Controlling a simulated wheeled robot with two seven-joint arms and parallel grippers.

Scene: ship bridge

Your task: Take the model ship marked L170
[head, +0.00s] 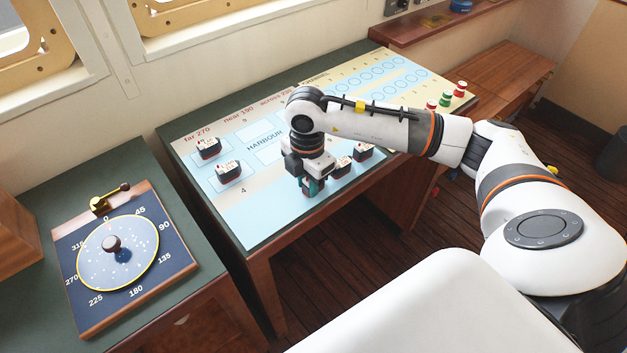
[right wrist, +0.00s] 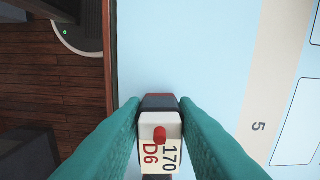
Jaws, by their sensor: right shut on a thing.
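A small model ship (right wrist: 160,122) with a dark hull, white top and red funnel sits between the teal fingers of my right gripper (right wrist: 160,135). Its top reads "170" and "D6"; no L is readable. In the head view my right gripper (head: 314,187) points down over the pale blue part of the chart table (head: 250,222), and mostly hides the ship. Whether the ship touches the table is unclear. Other model ships stand on the table: two on the left (head: 208,148) (head: 229,171), two just right of the gripper (head: 340,166) (head: 362,152). My left gripper is out of view.
A bearing dial (head: 118,255) with a brass lever (head: 108,200) lies on the left console. Red and green buttons (head: 446,98) stand at the chart table's far right. A wooden bench (head: 490,85) is beyond. The table's near left part is clear.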

